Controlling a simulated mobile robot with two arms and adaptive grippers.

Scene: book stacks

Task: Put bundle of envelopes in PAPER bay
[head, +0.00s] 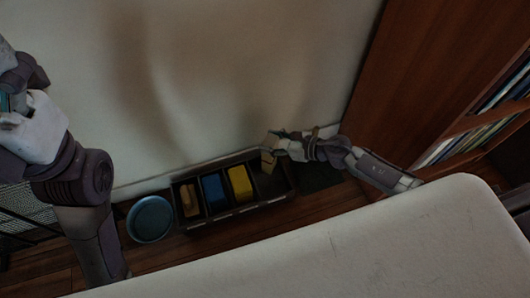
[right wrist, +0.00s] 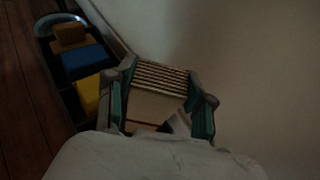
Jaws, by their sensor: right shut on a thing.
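My right gripper (head: 276,141) is shut on a pale tan bundle of envelopes (head: 268,151). In the right wrist view the bundle (right wrist: 155,102) sits between the teal-padded fingers (right wrist: 160,108), its stacked edges showing as stripes. The gripper holds it over the right end of a dark divided box (head: 236,210) on the floor. The rightmost bay, below the bundle, looks dark and empty at its visible part. No bay label is readable. My left gripper (head: 8,100) is partly cut off at the left edge, far from the box; its jaws are unclear.
The box's other bays hold a brown block (head: 190,200), a blue block (head: 214,190) and a yellow block (head: 240,183). A round blue bin (head: 150,219) stands left of the box. A pale wall is behind, and a wooden bookcase (head: 430,70) stands at right.

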